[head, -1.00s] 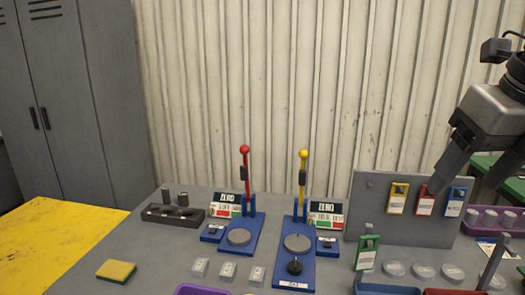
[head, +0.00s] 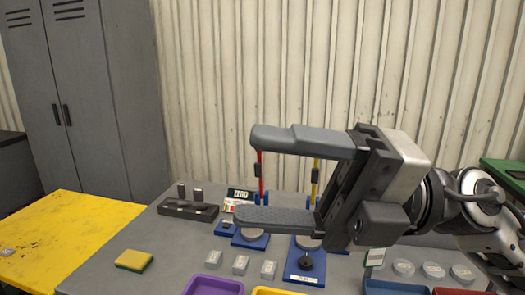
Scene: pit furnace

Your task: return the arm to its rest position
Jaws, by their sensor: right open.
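My right gripper (head: 258,178) reaches in from the right in the head view, its two grey fingers pointing left and spread apart. It is open, with nothing between the fingers. It hangs in front of the two blue lever presses and hides parts of them. The red lever (head: 261,172) and the yellow lever (head: 316,174) show only in part. My left gripper is not in view.
The grey table (head: 130,284) holds a sponge (head: 134,260), a dark block with cylinders (head: 188,209), several small clear boxes (head: 240,264), a purple tray (head: 213,286) and round clear dishes (head: 433,270). A yellow surface (head: 60,235) and grey lockers (head: 90,100) stand left.

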